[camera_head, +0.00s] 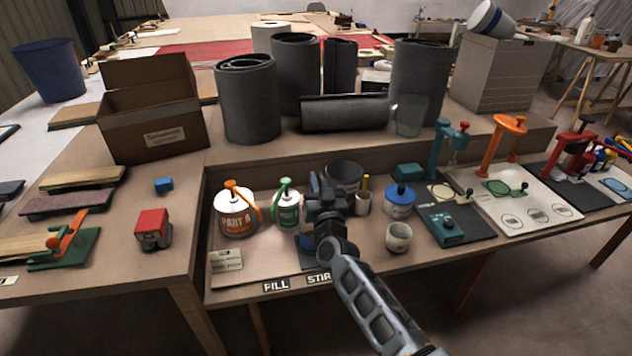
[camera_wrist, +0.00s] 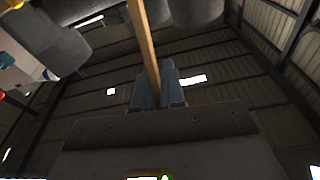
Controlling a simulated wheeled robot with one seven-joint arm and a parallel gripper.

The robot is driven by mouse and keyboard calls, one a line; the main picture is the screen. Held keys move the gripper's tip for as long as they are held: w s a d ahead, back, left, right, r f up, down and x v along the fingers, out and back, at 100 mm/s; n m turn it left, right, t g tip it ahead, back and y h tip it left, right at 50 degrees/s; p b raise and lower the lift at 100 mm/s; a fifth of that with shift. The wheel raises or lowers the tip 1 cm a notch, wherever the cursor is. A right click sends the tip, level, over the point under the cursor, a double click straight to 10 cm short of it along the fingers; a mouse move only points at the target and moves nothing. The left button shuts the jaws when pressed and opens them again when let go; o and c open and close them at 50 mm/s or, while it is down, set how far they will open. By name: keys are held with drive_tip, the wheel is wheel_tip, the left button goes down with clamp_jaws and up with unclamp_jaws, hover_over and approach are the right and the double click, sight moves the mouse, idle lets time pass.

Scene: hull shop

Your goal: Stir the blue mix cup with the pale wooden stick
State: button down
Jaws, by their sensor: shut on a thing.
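My gripper (camera_head: 318,205) is over the front work area, above the STIR label. In the wrist view its fingers (camera_wrist: 158,88) are shut on the pale wooden stick (camera_wrist: 146,40), which extends from between them toward the top of the picture. I cannot make out the stick in the head view.
A white-and-orange PART A can (camera_head: 236,213), a green-topped bottle (camera_head: 287,208), a small holder with a yellow stick (camera_head: 363,204), a blue-lidded container (camera_head: 399,202) and a speckled cup (camera_head: 398,238) stand close around. A dark pot (camera_head: 343,175) is behind. Rolled dark sheets (camera_head: 246,100) stand farther back.

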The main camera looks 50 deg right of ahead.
wheel_tip(320, 180, down, 9)
drive_tip(key=b, duration=0.8)
drive_tip(key=shift+w+f, duration=0.2)
drive_tip(key=shift+w, duration=0.15)
drive_tip(key=shift+d, duration=0.15)
